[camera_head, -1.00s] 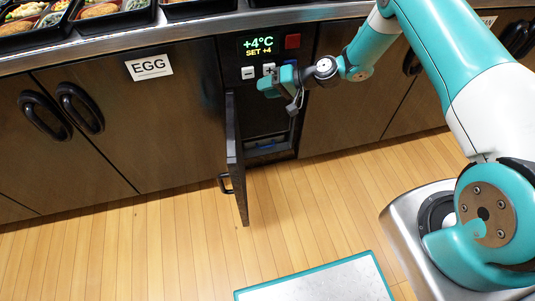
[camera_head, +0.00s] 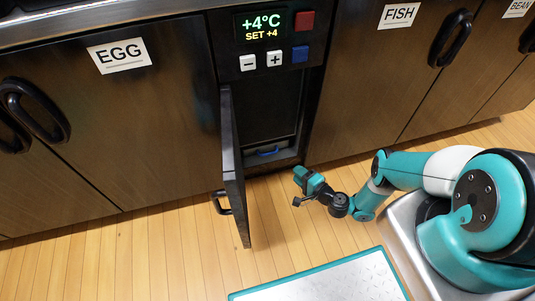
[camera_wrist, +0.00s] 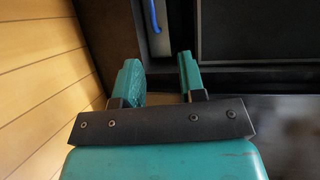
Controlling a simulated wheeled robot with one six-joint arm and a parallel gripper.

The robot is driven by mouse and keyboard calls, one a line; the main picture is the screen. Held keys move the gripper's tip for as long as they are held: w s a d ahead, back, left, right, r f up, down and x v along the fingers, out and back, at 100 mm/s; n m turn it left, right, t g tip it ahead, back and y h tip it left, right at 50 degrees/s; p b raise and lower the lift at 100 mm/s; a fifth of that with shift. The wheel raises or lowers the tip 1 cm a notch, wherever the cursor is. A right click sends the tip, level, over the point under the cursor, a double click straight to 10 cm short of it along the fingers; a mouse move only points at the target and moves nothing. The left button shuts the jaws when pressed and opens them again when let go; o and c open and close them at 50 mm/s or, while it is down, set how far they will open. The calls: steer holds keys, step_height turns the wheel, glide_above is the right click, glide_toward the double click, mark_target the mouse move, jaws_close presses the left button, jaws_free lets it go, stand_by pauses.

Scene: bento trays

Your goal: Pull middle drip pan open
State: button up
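A low grey drip pan (camera_head: 282,162) with a blue handle (camera_head: 268,152) sits at the bottom of the open cabinet bay under the temperature display. The pan's grey front (camera_wrist: 158,42) and blue handle (camera_wrist: 153,14) also show at the top of the wrist view. My gripper (camera_head: 297,187) is low over the floor, in front and to the right of the bay. In the wrist view my gripper (camera_wrist: 160,58) has its two teal fingers apart with nothing between them. The handle lies beyond the fingertips, not touched. Whether other pans are there cannot be seen.
The narrow dark door (camera_head: 232,165) stands open left of the bay, its black handle (camera_head: 221,203) facing left. Control buttons (camera_head: 274,60) are above. A teal-edged plate (camera_head: 325,283) lies on the wooden floor (camera_head: 165,255). Closed cabinets flank the bay.

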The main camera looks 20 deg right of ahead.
steer(key=f, duration=0.2)
steer(key=b, duration=1.5)
glide_toward(269, 154)
steer(key=f+x, duration=0.1)
steer(key=x, duration=0.3)
steer(key=shift+m+h, duration=0.3)
steer(key=b+x, duration=0.2)
steer(key=x, duration=0.1)
steer(key=b+x, duration=0.1)
steer(key=shift+w+a+r, duration=0.2)
steer(key=shift+w+a, duration=0.05)
steer(key=shift+w, duration=0.1)
steer(key=shift+w+a+r, duration=0.1)
steer(key=shift+w+a, duration=0.1)
steer(key=shift+w, duration=0.2)
steer(key=shift+c, duration=0.2)
jaws_close()
